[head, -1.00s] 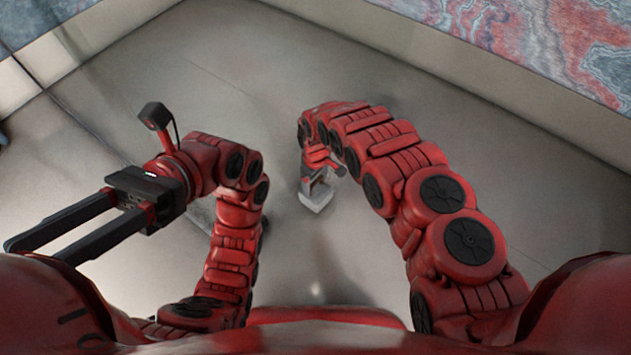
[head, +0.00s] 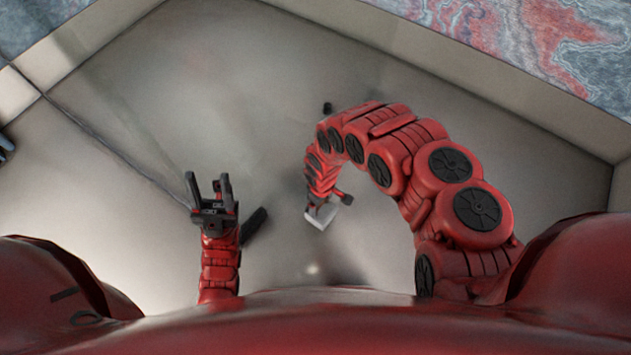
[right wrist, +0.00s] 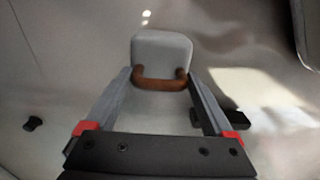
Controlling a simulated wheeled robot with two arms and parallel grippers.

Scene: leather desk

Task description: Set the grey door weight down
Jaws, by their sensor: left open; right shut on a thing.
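The grey door weight (right wrist: 163,50) is a pale grey block with rounded corners and a brown handle. In the right wrist view it lies between and beyond the fingers of my right gripper (right wrist: 160,82), which is shut on the handle. In the head view the weight (head: 322,214) shows small below the end of my curled right arm, and the right gripper's fingers are mostly hidden. I cannot tell whether its underside touches the grey surface. My left gripper (head: 207,184) is open and empty, to the left of the weight, fingers pointing up the picture.
A grey floor (head: 250,80) spreads around with much free room. A pale raised border (head: 540,105) and a red-and-blue patterned surface (head: 520,40) run along the upper right. A small dark thing (head: 327,108) lies above my right arm; one also shows in the right wrist view (right wrist: 32,123).

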